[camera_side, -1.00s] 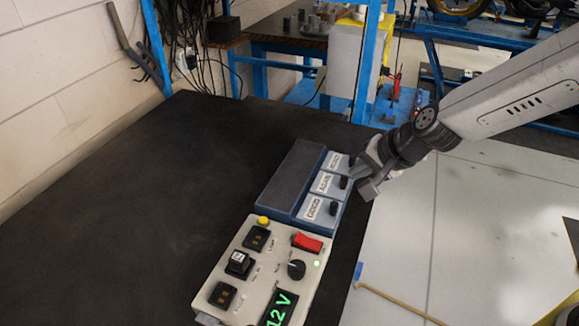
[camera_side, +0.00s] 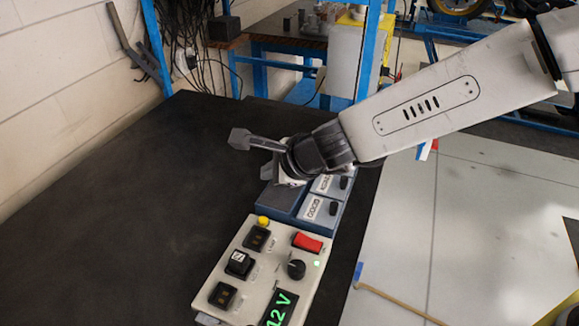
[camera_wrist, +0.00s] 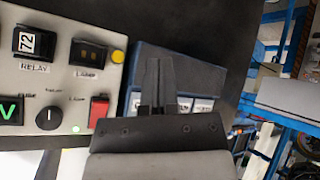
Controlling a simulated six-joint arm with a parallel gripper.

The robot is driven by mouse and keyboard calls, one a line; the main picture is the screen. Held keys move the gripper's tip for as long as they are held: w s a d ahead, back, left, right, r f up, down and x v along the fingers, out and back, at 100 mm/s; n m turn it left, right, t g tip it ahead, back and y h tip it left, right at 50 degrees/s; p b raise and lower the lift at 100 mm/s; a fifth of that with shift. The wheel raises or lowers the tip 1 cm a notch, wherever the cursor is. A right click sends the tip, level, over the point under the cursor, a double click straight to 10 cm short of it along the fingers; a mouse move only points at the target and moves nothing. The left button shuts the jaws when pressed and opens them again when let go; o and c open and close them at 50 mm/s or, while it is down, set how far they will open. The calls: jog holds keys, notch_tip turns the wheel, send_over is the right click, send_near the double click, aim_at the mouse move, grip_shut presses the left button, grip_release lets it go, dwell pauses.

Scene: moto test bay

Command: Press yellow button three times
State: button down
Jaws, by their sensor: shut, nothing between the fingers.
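The yellow button (camera_side: 263,222) is a small round knob at the far left corner of the cream control panel (camera_side: 252,268). In the wrist view the yellow button (camera_wrist: 118,57) shows at the panel's right edge. My gripper (camera_side: 240,139) is shut and empty, above and beyond the button in the side view, over the blue-grey box. In the wrist view my gripper (camera_wrist: 158,62) points up the picture over that box, to the right of the button and apart from it.
The panel carries a red switch (camera_side: 307,242), a black knob (camera_side: 296,269), black modules and a green "12 V" display (camera_side: 281,308). The blue-grey box (camera_side: 294,204) with labelled drawers adjoins its far end. The dark table (camera_side: 130,220) is clear to the left.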

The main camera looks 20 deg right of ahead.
aim_at(267, 221)
jog(key=shift+s+a+m, duration=0.15)
jog(key=shift+a+m, duration=0.25)
jog(key=shift+a, duration=0.3)
jog(key=shift+f, duration=0.45)
jog(key=shift+f, duration=3.9)
jog(key=shift+f, duration=0.9)
dwell(0.8)
jog(key=shift+r, duration=0.85)
jog(key=shift+r, duration=0.15)
